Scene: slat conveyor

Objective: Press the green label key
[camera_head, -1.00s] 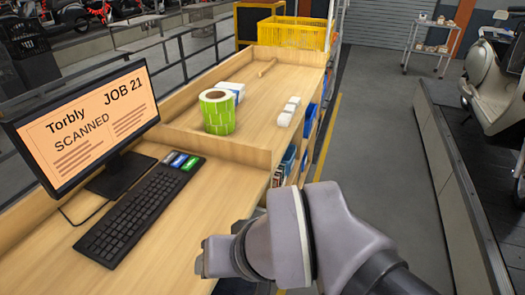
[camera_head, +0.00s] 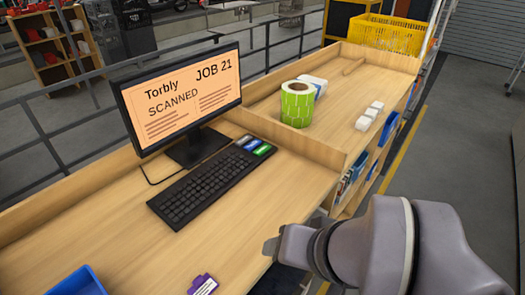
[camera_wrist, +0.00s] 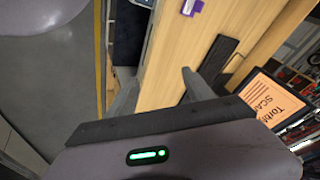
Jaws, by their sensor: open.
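The green key (camera_head: 264,149) is the nearest of three coloured keys in a short row at the far end of the black keyboard (camera_head: 205,187) on the wooden desk. A blue key (camera_head: 254,145) is beside it, then a pale grey key (camera_head: 243,140). My gripper (camera_head: 270,247) is over the desk's right edge, well short of the keys and apart from them. In the wrist view its two fingers (camera_wrist: 161,72) are spread and empty. The keyboard's dark edge (camera_wrist: 218,60) shows there past the right finger; I cannot make out the green key in that view.
A monitor (camera_head: 185,100) reading "Torbly JOB 21 SCANNED" stands behind the keyboard. A low wooden divider (camera_head: 285,142) is just past the keys, with a green label roll (camera_head: 297,104) beyond. A purple tag (camera_head: 203,284) and blue tray (camera_head: 78,282) are near the front. The desk between is bare.

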